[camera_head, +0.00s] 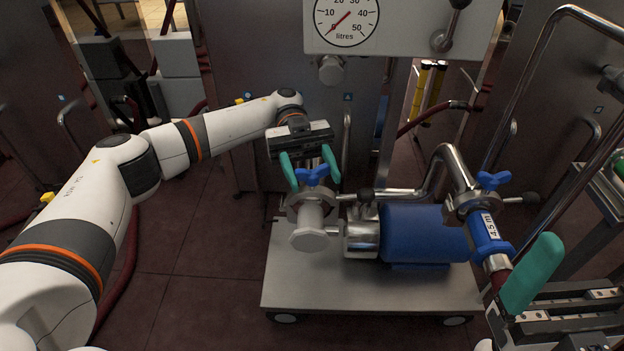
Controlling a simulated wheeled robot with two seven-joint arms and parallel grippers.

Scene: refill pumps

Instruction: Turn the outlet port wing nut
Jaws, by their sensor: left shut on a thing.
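A blue wing nut (312,174) sits on top of the clamp and metal port at the left end of the blue pump (424,232). My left gripper (310,169) reaches it from behind, with its teal fingers on either side of the nut, shut on it. A second blue wing nut (493,180) is on the clamp at the right, where a curved steel pipe meets a blue hose end marked 4.5 m. My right gripper (537,270) is at the lower right edge. One teal finger shows, with no second finger close beside it, so it looks open and empty.
The pump stands on a flat grey trolley (350,300) with small wheels. A litre gauge panel (405,25) with a lever hangs behind. A bent metal rail (535,60) rises at the right. Dark red floor is clear in front at the left.

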